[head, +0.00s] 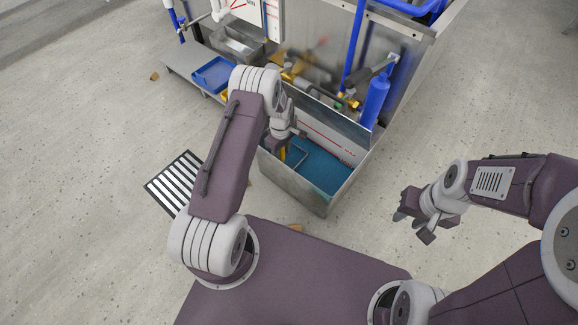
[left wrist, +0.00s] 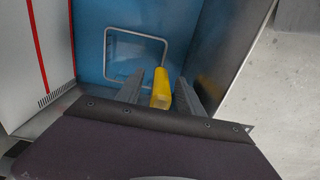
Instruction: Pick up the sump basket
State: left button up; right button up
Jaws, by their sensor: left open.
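The sump basket shows as a thin metal wire frame (left wrist: 107,52) with a yellow grip (left wrist: 160,90), low inside the steel sump tank (head: 292,190). In the head view the yellow grip (head: 283,155) is partly hidden by my left gripper (head: 286,140), which reaches down into the tank. In the left wrist view my left gripper (left wrist: 172,78) is open, with the yellow grip between its two fingers. I cannot tell whether the fingers touch it. My right gripper (head: 413,227) is empty, its fingers apart, over the floor right of the tank.
The tank holds blue water (head: 325,168), and its steel walls stand close around my left gripper. Behind it are blue pipes, a blue cylinder (head: 375,100) and brass valves. A blue tray (head: 213,75) sits on the shelf at left. A striped floor grate (head: 180,180) lies left. Floor at right is clear.

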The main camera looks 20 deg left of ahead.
pick_arm(q)
jog(key=shift+f, duration=0.7)
jog(key=shift+r, duration=0.2)
grip_shut()
dwell(0.6)
